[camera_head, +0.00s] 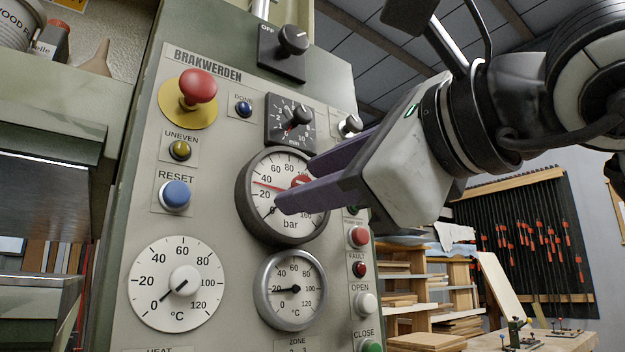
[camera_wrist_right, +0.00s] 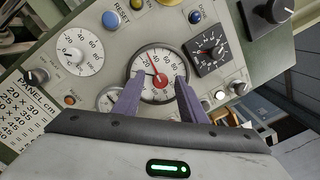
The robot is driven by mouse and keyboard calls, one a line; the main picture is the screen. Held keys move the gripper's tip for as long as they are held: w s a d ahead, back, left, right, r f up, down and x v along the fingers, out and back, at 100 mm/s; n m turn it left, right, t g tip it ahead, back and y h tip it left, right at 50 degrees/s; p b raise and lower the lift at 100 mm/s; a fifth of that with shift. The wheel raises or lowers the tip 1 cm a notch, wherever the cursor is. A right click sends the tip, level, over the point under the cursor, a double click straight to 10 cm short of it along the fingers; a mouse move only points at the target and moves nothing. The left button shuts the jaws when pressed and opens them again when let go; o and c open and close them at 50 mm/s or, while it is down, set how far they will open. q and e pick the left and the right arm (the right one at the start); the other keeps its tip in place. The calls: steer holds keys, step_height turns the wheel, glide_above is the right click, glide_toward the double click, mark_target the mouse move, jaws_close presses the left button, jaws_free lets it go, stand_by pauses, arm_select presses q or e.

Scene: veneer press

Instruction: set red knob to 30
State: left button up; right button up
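The bar gauge (camera_head: 242,200) is a round white dial in a dark rim on the panel. Its red knob (camera_head: 300,181) sits at the middle of the dial, partly hidden by my fingers; it also shows in the right wrist view (camera_wrist_right: 162,80). A red pointer line lies between the 20 and 40 marks, and a black needle points near 0. My right gripper (camera_head: 296,184) is open in front of the dial, its purple fingers on either side of the knob. In the right wrist view a gap shows between the fingers (camera_wrist_right: 159,82); contact is unclear. My left gripper is not in view.
A red mushroom button (camera_head: 198,86) on a yellow disc is at upper left. A black minutes dial (camera_head: 290,118) sits just above the gauge. Below are a white °C dial (camera_head: 178,284) and a smaller °C gauge (camera_head: 290,290). Several push buttons line the panel's right edge.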

arm_select(q)
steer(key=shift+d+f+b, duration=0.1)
steer(key=shift+b, duration=0.3)
arm_select(e)
steer(key=v, duration=0.9)
steer(key=shift+s+d, duration=0.25)
steer(key=shift+s, duration=0.05)
